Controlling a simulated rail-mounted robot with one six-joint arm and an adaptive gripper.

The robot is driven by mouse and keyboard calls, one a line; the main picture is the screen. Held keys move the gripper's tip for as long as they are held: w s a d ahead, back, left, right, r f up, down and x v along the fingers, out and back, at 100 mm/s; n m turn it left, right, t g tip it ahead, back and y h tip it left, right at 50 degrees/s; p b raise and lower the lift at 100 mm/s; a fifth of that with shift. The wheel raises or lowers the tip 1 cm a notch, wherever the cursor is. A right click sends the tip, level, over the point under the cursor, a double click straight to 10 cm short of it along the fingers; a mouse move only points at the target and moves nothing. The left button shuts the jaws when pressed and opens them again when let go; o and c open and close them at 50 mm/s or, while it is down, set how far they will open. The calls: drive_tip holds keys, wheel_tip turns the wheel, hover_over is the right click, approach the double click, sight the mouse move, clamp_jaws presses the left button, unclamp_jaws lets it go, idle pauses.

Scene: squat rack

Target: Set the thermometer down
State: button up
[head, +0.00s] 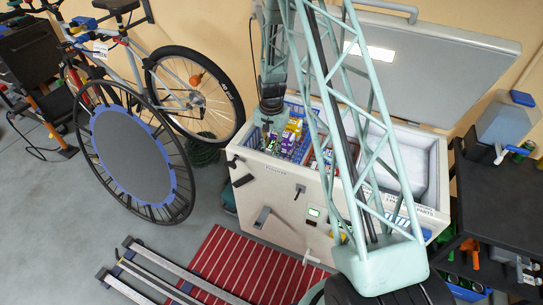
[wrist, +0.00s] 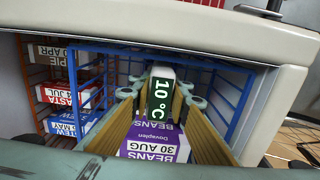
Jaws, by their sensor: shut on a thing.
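The thermometer (wrist: 161,92) is a small white block with a dark green face reading 10 °C. My gripper (wrist: 160,100) is shut on it, with one finger on each side. In the wrist view it is above a purple package of beans (wrist: 152,143), inside a blue wire basket (wrist: 205,75). I cannot tell if the thermometer touches the package. In the head view my gripper (head: 268,118) reaches into the left part of the open chest freezer (head: 275,185); the thermometer cannot be made out there.
Labelled packages (wrist: 72,92) are stacked in a red wire section left of my gripper. The freezer's grey lid (head: 420,65) stands open behind. The freezer's pale rim (wrist: 265,55) is close on the right. A white-lined compartment (head: 395,160) lies at the freezer's right.

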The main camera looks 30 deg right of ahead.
drive_tip(key=shift+f, duration=1.15)
drive_tip(key=shift+f, duration=0.25)
drive_tip(key=o, duration=0.8)
drive_tip(key=shift+o, duration=0.2)
drive_tip(key=shift+r, duration=0.25)
drive_tip(key=shift+r+p, duration=0.5)
drive_tip(key=shift+r, duration=5.5)
